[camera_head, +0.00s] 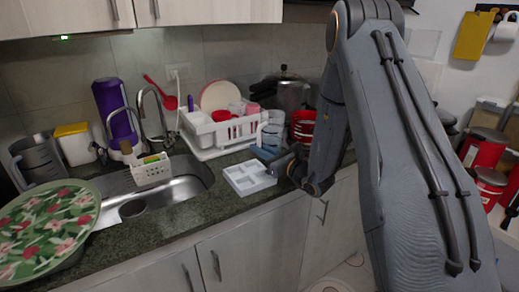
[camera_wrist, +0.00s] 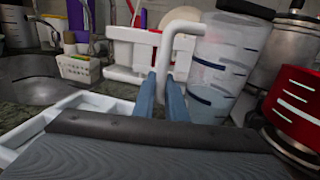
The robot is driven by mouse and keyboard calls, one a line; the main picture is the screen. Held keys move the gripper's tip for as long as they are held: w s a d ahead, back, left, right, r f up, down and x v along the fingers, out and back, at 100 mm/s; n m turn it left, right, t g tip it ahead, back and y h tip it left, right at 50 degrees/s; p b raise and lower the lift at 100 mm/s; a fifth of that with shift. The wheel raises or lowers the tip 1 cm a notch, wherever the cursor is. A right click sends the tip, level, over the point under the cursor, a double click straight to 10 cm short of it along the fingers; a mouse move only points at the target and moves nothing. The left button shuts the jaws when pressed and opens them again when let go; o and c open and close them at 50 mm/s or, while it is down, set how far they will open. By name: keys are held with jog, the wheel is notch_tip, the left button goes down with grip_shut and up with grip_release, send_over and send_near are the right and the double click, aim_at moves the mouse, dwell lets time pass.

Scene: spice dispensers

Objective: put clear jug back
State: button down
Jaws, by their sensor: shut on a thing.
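The clear jug (camera_wrist: 222,62) has dark measuring marks and a pale handle (camera_wrist: 176,32). It fills the middle right of the wrist view. My gripper (camera_wrist: 163,92) is shut on its handle, which drops between the blue fingers. In the camera_head view the jug (camera_head: 271,130) stands upright beside the right end of the white dish rack, partly behind my gripper (camera_head: 268,153). Whether its base touches the counter is not clear.
A pale compartment tray (camera_head: 248,177) lies on the counter in front of the jug. The white dish rack (camera_head: 208,133) stands to the left. Red containers (camera_head: 302,126) and a metal pot (camera_head: 287,92) are close on the right and behind. The sink (camera_head: 180,183) is further left.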

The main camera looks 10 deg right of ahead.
jog(key=c, duration=1.8)
grip_release()
jog(key=shift+f, duration=0.1)
